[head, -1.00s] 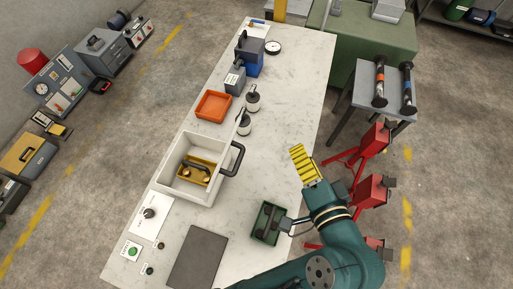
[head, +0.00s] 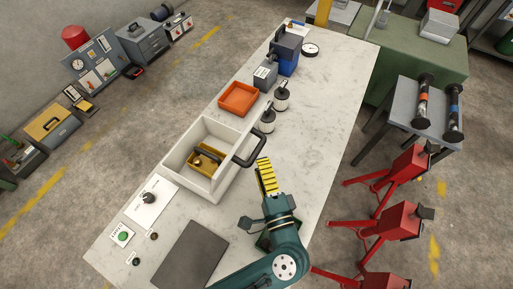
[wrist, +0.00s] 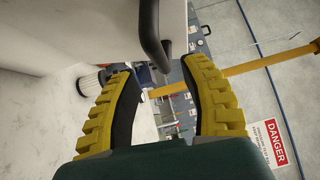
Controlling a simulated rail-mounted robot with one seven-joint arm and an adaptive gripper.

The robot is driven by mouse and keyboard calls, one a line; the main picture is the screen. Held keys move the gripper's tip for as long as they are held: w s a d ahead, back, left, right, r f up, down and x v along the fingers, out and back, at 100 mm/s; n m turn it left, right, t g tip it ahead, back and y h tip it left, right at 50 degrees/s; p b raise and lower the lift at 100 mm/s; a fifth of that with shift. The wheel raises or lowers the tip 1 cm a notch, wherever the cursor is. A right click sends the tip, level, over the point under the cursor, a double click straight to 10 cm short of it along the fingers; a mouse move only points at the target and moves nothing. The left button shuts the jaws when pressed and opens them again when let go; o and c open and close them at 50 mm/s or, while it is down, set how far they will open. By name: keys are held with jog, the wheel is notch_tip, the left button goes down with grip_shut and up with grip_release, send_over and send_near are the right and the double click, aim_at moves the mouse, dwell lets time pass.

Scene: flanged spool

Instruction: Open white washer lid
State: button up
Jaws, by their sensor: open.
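The white washer (head: 177,171) is a white box on the bench. Its interior shows from above, with a yellow-brown tray (head: 194,168) and dark parts inside. I cannot clearly make out which part is the lid. A black curved handle (head: 253,150) stands out from the box's right side; it also shows in the wrist view (wrist: 150,34). My gripper (head: 263,161) is open and empty, just below and right of the handle. In the wrist view, the handle's lower end lies between and beyond the yellow fingertips (wrist: 158,70); no contact is visible.
An orange tray (head: 238,98) and two dark-topped cylinders (head: 281,96) stand beyond the washer. A dark mat (head: 190,255) lies in front. A green bin (head: 264,242) is partly hidden under my arm. Red stands (head: 400,170) are right of the bench. The bench's right middle is clear.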

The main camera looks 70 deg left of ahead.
aim_at(257, 149)
jog(key=a, duration=0.5)
jog(key=shift+a+r, duration=0.15)
jog(key=shift+a, duration=0.15)
grip_shut()
